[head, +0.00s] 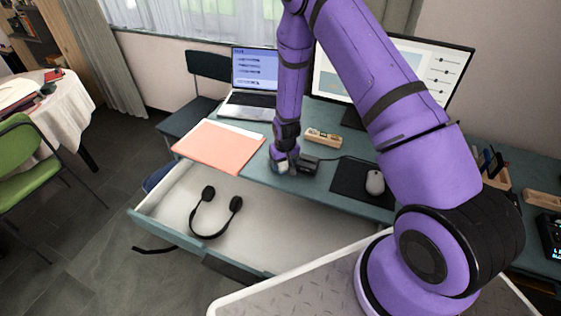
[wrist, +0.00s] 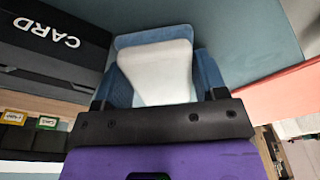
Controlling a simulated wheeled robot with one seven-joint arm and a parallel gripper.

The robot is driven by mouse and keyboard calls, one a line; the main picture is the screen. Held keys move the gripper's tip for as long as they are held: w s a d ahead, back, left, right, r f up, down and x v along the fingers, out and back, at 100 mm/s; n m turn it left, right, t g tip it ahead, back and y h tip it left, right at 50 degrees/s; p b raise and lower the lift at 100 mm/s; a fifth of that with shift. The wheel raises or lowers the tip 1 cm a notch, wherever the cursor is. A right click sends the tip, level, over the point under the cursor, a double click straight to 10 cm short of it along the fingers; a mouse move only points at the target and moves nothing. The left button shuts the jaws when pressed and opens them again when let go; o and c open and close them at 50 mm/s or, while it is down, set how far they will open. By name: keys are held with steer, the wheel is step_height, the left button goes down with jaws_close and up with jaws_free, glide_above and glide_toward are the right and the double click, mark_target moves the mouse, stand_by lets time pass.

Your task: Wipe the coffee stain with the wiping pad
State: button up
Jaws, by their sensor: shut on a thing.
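My gripper (head: 283,160) is low over the front part of the teal desk, between the salmon folder and a small dark box. In the wrist view it is shut on the wiping pad (wrist: 157,70), which shows as a white block with blue around it. The pad's white part is just visible at the fingertips in the head view (head: 282,168). It appears at or close to the desk top; contact cannot be told. No coffee stain is visible in either view; the gripper and pad hide the desk under them.
The salmon folder (head: 222,146) lies to the left. The dark box marked CARD (wrist: 50,45) stands close beside the pad. A laptop (head: 252,85), monitor and black mat (head: 350,180) with a mouse (head: 375,182) surround. Below, an open drawer (head: 165,205) holds headphones (head: 208,215).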

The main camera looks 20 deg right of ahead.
mark_target(267, 161)
steer(key=shift+s+d+f, duration=0.25)
steer(key=shift+s+d, duration=0.25)
steer(key=shift+w+a, duration=2.7)
steer(key=shift+a, duration=0.3)
steer(key=shift+d, duration=0.15)
steer(key=shift+s+d+r, duration=0.15)
steer(key=shift+s+d, duration=0.6)
steer(key=shift+d, duration=0.1)
steer(key=shift+s+d+r, duration=0.1)
steer(key=shift+s+d, duration=0.6)
steer(key=shift+d, duration=0.1)
steer(key=shift+s+d+f, duration=0.2)
steer(key=shift+s+d, duration=1)
steer(key=shift+s, duration=0.05)
steer(key=shift+w+a+r, duration=0.15)
steer(key=shift+w+a, duration=1.25)
steer(key=shift+w, duration=0.1)
steer(key=shift+w+a, duration=1.3)
steer(key=shift+a, duration=0.1)
